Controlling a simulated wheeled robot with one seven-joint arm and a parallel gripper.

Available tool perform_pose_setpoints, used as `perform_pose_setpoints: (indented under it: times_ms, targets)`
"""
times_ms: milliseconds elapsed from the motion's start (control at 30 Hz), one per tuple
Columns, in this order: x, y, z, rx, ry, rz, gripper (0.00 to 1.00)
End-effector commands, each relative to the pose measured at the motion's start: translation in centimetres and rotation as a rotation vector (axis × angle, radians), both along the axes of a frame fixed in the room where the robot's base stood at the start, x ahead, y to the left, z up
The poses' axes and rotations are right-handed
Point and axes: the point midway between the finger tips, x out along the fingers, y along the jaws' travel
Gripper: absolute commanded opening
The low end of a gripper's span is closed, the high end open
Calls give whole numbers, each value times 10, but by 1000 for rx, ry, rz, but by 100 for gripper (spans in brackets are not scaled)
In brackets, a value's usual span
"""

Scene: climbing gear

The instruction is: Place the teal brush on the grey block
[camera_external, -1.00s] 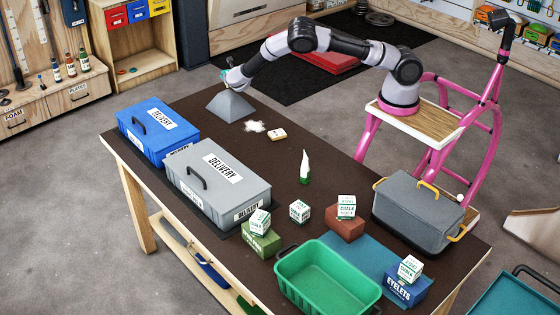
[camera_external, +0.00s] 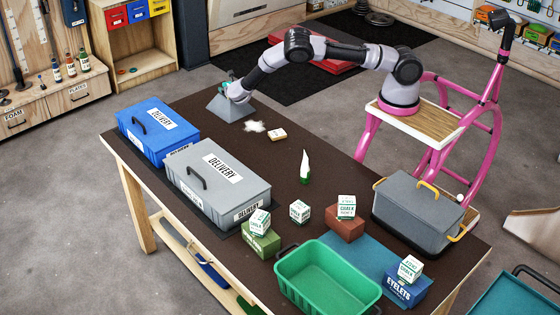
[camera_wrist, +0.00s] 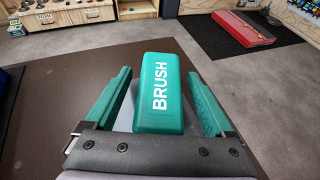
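The teal brush (camera_wrist: 160,90), marked BRUSH, lies between the two fingers of my gripper (camera_wrist: 159,85) in the wrist view. A gap shows on each side of it, so my gripper is open around it. The grey block (camera_external: 226,108) has sloping sides and stands at the far left end of the table; slivers of it show beside the brush in the wrist view (camera_wrist: 126,116). In the external view my gripper (camera_external: 230,80) is at the block's top and hides most of the brush. Whether the brush's underside touches the block is hidden.
A blue case (camera_external: 150,140) and a grey case (camera_external: 215,195) stand nearer the front. A green bin (camera_external: 325,285) and chalk boxes are further right.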

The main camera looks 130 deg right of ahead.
Motion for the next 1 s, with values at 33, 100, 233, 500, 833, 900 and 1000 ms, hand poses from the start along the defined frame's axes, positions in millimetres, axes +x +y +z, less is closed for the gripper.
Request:
perform_pose_setpoints:
  times_ms: [33,100,233,500,833,900,1000]
  targets:
    - [0,0,0,0,0,0,87]
    - [0,0,0,0,0,0,87]
    - [0,0,0,0,0,0,87]
    - [10,21,13,-1,1,4,87]
    - [34,81,39,0,0,2,87]
    - [37,89,43,-1,0,1,87]
    - [40,97,47,-1,1,1,87]
